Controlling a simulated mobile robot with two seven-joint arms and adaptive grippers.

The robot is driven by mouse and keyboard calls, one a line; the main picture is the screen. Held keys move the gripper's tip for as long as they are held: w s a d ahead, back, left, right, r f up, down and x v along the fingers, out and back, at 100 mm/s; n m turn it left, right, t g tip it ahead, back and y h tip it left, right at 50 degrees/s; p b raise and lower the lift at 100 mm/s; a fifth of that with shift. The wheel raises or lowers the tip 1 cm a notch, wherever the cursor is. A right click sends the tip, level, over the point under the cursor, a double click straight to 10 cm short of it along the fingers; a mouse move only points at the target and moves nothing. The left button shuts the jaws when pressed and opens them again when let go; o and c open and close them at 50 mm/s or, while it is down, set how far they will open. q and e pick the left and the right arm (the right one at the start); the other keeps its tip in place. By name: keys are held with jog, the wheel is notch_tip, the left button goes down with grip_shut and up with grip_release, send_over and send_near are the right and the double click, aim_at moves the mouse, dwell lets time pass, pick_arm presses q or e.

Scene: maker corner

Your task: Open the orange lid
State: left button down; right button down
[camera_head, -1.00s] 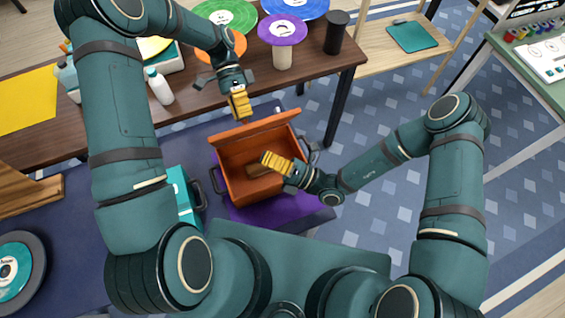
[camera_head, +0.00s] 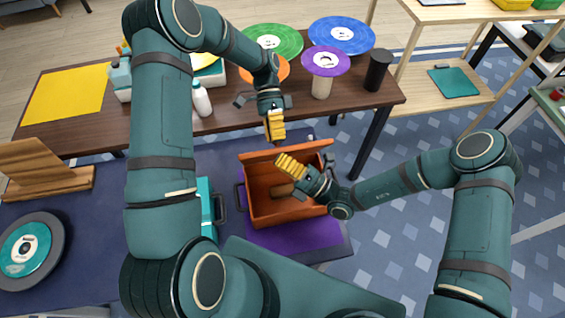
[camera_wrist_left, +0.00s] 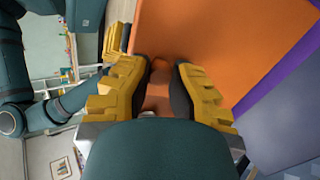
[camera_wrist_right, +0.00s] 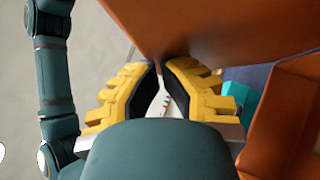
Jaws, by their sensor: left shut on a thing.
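The orange box (camera_head: 288,213) stands on a purple mat (camera_head: 272,243) with its lid (camera_head: 316,148) raised along its far side. The box interior shows, with a brown cylinder (camera_head: 281,190) inside. My left gripper (camera_head: 275,138) is at the far side of the lid. In the left wrist view, its fingers (camera_wrist_left: 165,75) are shut on an orange part of the lid. My right gripper (camera_head: 283,160) is over the box opening, close to the lid. In the right wrist view, its fingers (camera_wrist_right: 160,68) are near the lid's orange face, with a narrow gap and nothing clearly held.
Behind stands a brown table (camera_head: 226,114) with colored discs, a white bottle (camera_head: 202,99) and a black cylinder (camera_head: 377,70). A teal case (camera_head: 206,208) stands left of the box. Open blue tiled floor (camera_head: 400,222) lies to the right.

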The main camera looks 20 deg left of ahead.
pick_arm(q)
jog(key=shift+s+d, duration=0.15)
pick_arm(e)
jog(key=shift+w+a+r, duration=0.25)
jog(key=shift+w+r, duration=0.15)
jog(key=shift+w, duration=0.15)
pick_arm(q)
jog(key=c, duration=0.7)
grip_release()
jog(key=shift+c, duration=0.2)
pick_arm(e)
jog(key=shift+s, duration=0.1)
